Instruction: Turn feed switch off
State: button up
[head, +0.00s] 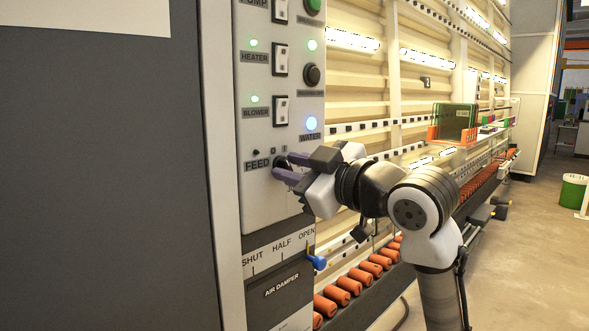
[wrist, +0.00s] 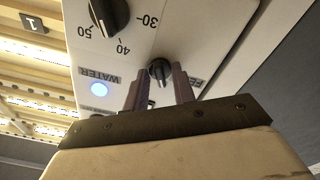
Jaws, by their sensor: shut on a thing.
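The feed switch (head: 280,169) is a small dark rotary knob beside the FEED label on the light grey control panel (head: 258,205). My gripper (head: 284,168) is at the knob, its two purple-grey fingers closed around it. In the wrist view the black knob (wrist: 160,70) sits between the fingertips of my gripper (wrist: 160,78), and the panel appears upside down. The fingers partly hide the knob and the FEED label, so I cannot read its exact position. A small lamp (head: 256,152) above the FEED label looks dark.
Heater (head: 281,59) and blower (head: 282,110) rocker switches are above, with green lamps lit. The blue water lamp (head: 311,123) glows just above my gripper. An air damper lever (head: 317,262) with a blue knob protrudes below. Orange rollers (head: 350,285) line the conveyor at right.

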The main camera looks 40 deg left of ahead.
jog(key=o, duration=0.6)
jog(key=d+b, duration=0.1)
jog(key=d, duration=0.3)
jog(key=d+b, duration=0.1)
jog(key=d, duration=0.4)
jog(key=s+d+b, duration=0.1)
jog(key=d, duration=0.4)
